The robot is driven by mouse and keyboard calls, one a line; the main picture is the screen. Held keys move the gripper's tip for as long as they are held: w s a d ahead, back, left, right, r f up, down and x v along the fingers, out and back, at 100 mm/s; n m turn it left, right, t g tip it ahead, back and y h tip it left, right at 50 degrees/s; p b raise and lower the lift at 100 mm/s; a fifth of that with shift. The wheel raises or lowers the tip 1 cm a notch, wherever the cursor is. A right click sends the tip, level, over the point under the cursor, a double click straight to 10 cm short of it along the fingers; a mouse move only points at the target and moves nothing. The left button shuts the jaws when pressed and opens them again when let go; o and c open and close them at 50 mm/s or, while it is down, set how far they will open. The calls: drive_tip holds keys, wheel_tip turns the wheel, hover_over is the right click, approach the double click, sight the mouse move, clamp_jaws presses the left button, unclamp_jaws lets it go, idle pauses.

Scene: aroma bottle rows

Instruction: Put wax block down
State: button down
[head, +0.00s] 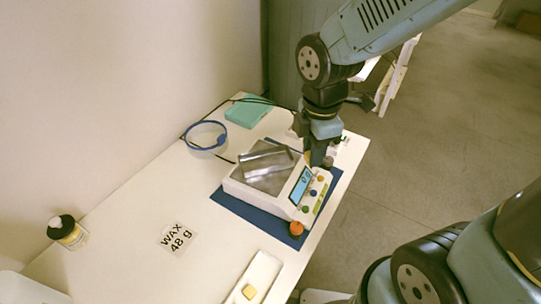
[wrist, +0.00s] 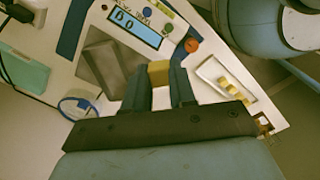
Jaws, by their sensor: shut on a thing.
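My gripper (wrist: 158,88) is shut on a small yellow wax block (wrist: 158,72), which shows between the fingertips in the wrist view. In the head view my gripper (head: 319,155) is over the back right part of the white scale (head: 240,187); the held block is hidden there. The scale's metal pan (head: 268,180) shows no yellow block on it. A white tray (head: 262,268) at the front holds a yellow block (head: 249,292); the wrist view shows several yellow pieces in the tray (wrist: 207,70). A card (head: 177,240) reads "WAX 48 g".
The scale sits on a blue mat (head: 229,206), with an orange-red knob (head: 296,229) near its front corner. A blue-rimmed bowl (head: 206,136) and a teal box (head: 249,111) stand behind. A dark-capped jar (head: 68,232) stands at left. The white table is clear around the card.

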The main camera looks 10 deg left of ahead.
drive_tip(key=w+a+f, duration=0.4)
drive_tip(key=w+a, duration=0.1)
drive_tip(key=w, duration=0.2)
hover_over(284, 158)
drive_tip(key=s, duration=0.1)
drive_tip(key=f, duration=0.4)
drive_tip(key=shift+d+f, duration=0.25)
drive_tip(key=shift+d, duration=0.05)
drive_tip(key=shift+w+a+f, duration=0.3)
drive_tip(key=shift+w+f, duration=0.15)
drive_tip(key=shift+f, duration=1.65)
drive_tip(key=c, duration=1.3)
unclamp_jaws()
drive_tip(key=shift+f, duration=0.1)
drive_tip(key=shift+o, duration=0.5)
wheel_tip(284, 158, up, 12)
